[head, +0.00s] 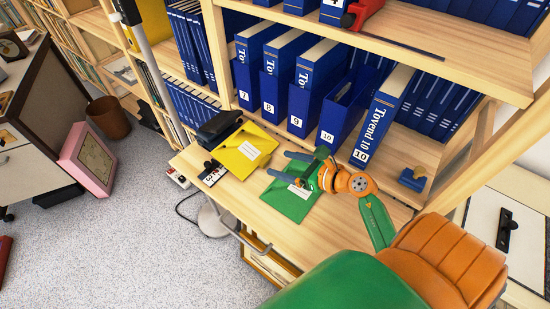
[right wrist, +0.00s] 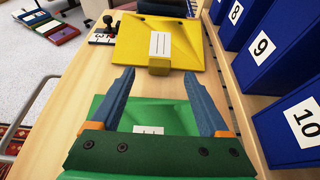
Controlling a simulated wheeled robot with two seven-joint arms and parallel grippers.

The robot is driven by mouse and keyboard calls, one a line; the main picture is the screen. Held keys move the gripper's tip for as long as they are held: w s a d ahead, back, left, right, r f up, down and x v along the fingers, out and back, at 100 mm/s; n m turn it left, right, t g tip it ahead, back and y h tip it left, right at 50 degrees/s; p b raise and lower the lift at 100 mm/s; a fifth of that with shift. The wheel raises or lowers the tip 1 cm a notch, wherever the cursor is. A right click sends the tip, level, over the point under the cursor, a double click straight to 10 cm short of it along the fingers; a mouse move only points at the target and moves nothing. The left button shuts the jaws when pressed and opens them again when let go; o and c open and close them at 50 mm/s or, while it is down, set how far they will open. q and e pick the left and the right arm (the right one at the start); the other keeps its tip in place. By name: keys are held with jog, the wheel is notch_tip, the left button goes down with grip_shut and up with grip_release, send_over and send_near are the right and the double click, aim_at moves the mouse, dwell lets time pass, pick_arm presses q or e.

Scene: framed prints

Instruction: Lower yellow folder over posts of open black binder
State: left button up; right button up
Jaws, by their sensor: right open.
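The yellow folder (head: 232,158) lies flat on the wooden desk ledge, with a white label and a small yellow block on its near edge. It also shows in the right wrist view (right wrist: 188,45). The black binder (head: 218,125) is at the folder's far edge; its dark edge shows at the top of the right wrist view (right wrist: 160,8). I cannot see its posts, or whether the folder is over them. My right gripper (head: 287,165) is open and empty, above the green folder (head: 288,206) and short of the yellow folder's block. My left gripper is out of view.
Blue numbered binders (head: 300,95) stand on the shelf along the ledge's right side. A black stamp (head: 212,165) and a number card are left of the yellow folder. A shelf board (head: 430,40) overhangs above. A pink frame (head: 87,160) stands on the floor.

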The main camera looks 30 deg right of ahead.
jog(key=shift+v, duration=1.55)
